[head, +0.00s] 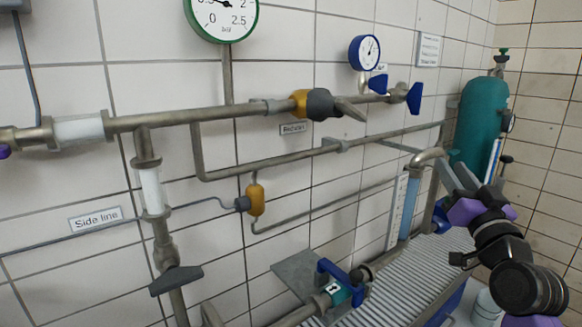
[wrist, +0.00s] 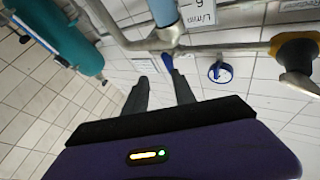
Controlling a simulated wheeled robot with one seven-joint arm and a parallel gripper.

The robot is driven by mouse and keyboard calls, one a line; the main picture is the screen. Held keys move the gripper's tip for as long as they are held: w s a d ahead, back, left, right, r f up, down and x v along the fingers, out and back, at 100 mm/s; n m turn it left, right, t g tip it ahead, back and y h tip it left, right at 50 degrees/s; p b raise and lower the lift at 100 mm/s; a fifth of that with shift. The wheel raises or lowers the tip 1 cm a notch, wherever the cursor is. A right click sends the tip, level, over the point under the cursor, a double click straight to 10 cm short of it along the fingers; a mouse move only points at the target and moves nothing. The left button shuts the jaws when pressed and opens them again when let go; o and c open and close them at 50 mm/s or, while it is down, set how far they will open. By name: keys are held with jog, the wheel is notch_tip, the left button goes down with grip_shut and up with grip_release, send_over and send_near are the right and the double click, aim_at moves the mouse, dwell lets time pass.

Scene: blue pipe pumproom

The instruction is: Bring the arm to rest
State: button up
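My arm reaches in from the lower right of the head view, with black and purple links. My gripper (head: 458,175) points up and to the left, near the bent pipe end and the blue flow tube (head: 410,205). In the wrist view my gripper (wrist: 160,80) shows two dark fingers standing apart with nothing between them. It is open and empty. The fingertips appear close to the pipework, but I cannot tell the exact gap.
A teal cylinder (head: 481,125) stands in the right corner. Pipes with a yellow-and-grey valve (head: 313,104) and gauges (head: 222,12) line the tiled wall. A ribbed grey surface (head: 425,262) lies below, with a blue-handled valve (head: 340,282) beside it.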

jog(key=s+a+f+g+h, duration=0.1)
jog(key=s+a+f, duration=0.3)
jog(key=s+f, duration=0.85)
jog(key=s+a+f+g+h, duration=0.1)
jog(key=s+a+f+h, duration=0.15)
jog(key=s+f, duration=1)
jog(key=s+a+f+n+g+y, duration=0.1)
jog(key=s+a+f+g, duration=0.1)
jog(key=s, duration=1.2)
jog(key=s+a+f+n+g+y+p, duration=0.1)
jog(key=s+a+f+g+y, duration=0.1)
jog(key=s, duration=1.2)
jog(key=shift+a+f+g, duration=0.45)
jog(key=shift+a+g, duration=0.15)
jog(key=shift+a, duration=0.6)
